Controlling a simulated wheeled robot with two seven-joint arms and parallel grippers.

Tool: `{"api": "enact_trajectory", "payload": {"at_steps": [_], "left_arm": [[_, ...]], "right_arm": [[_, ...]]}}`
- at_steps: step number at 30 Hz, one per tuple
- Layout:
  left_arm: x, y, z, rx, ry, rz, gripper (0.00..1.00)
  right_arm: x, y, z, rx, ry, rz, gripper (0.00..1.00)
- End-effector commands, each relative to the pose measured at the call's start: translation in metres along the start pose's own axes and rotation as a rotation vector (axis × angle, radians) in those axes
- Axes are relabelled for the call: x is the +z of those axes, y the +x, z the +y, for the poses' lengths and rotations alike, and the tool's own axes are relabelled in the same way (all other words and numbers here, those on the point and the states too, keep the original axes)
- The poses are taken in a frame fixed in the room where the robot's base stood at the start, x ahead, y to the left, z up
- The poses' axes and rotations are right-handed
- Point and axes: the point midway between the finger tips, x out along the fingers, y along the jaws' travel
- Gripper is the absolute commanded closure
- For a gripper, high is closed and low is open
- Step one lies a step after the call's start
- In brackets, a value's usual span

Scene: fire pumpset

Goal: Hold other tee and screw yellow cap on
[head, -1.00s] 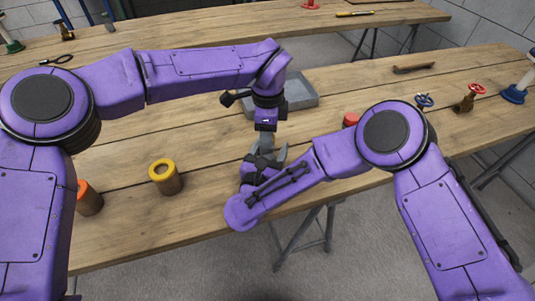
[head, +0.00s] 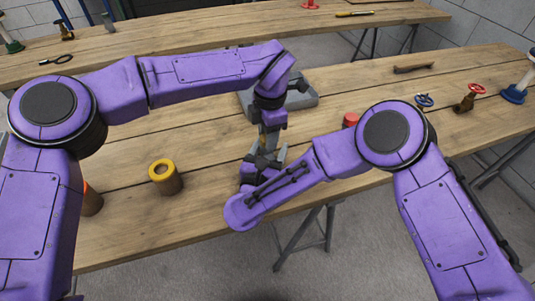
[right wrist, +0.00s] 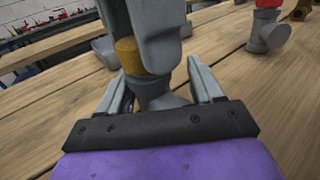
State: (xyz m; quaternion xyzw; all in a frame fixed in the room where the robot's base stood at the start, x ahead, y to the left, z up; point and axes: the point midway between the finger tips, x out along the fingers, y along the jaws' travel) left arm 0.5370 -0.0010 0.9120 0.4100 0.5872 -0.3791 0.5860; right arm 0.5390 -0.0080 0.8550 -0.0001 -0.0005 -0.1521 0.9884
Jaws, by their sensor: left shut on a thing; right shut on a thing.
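My left gripper (head: 268,138) points down and is shut on the yellow cap, which shows in the right wrist view (right wrist: 143,57) between its grey fingers (right wrist: 158,38). My right gripper (head: 268,160) is below it, shut on a grey tee (right wrist: 158,95), which stands between its two fingers in the right wrist view. The yellow cap is at the tee's top end; whether its thread is engaged I cannot tell. In the head view the tee is mostly hidden by my grippers.
A grey tray (head: 308,99) lies behind my left gripper. A red-capped tee (right wrist: 268,30) stands to the right, its red top (head: 350,119) partly behind my right arm. A brown cylinder with a yellow ring (head: 163,172) stands at the left. Valves (head: 467,103) stand at the far right.

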Motion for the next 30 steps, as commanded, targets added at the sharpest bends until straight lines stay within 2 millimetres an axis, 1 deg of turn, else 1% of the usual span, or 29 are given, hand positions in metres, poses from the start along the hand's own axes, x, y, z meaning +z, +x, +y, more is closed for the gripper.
{"api": "enact_trajectory", "payload": {"at_steps": [1,3,6,8,12,13,14,15,25,28,30], "left_arm": [[0.0,0.001,-0.003,-0.005,0.146,-0.002,0.96],[0.0,0.001,-0.004,-0.003,0.352,-0.004,0.96],[-0.001,0.001,-0.004,0.0,0.589,-0.006,0.96],[-0.001,0.001,-0.004,0.0,0.691,-0.007,0.96],[-0.002,0.001,-0.004,-0.002,0.691,-0.006,0.96],[-0.002,0.002,-0.004,-0.002,0.69,-0.006,0.57],[-0.002,0.002,-0.004,-0.003,0.69,-0.006,0.47],[-0.002,0.002,-0.004,-0.003,0.689,-0.006,0.34],[-0.001,-0.001,-0.003,0.003,0.687,-0.005,0.34],[-0.001,-0.01,-0.002,0.004,0.688,-0.005,0.34],[-0.002,-0.02,-0.002,0.005,0.686,-0.005,0.34]], "right_arm": [[-0.003,-0.002,0.0,0.003,-0.003,0.006,1.0],[-0.003,-0.002,0.0,0.003,-0.003,0.006,1.0],[-0.003,-0.001,0.0,0.003,-0.003,0.006,1.0],[-0.003,-0.001,0.0,0.002,-0.003,0.006,1.0],[-0.003,-0.001,0.0,0.001,-0.002,0.005,1.0],[-0.003,-0.001,0.0,0.001,-0.002,0.005,1.0],[-0.003,-0.001,0.0,0.001,-0.002,0.005,1.0],[-0.003,-0.001,0.0,0.0,-0.002,0.005,1.0],[-0.003,-0.001,-0.001,-0.001,-0.002,0.005,1.0],[-0.003,0.0,-0.001,-0.001,-0.002,0.004,1.0],[-0.003,0.0,-0.001,-0.001,-0.002,0.004,1.0]]}}
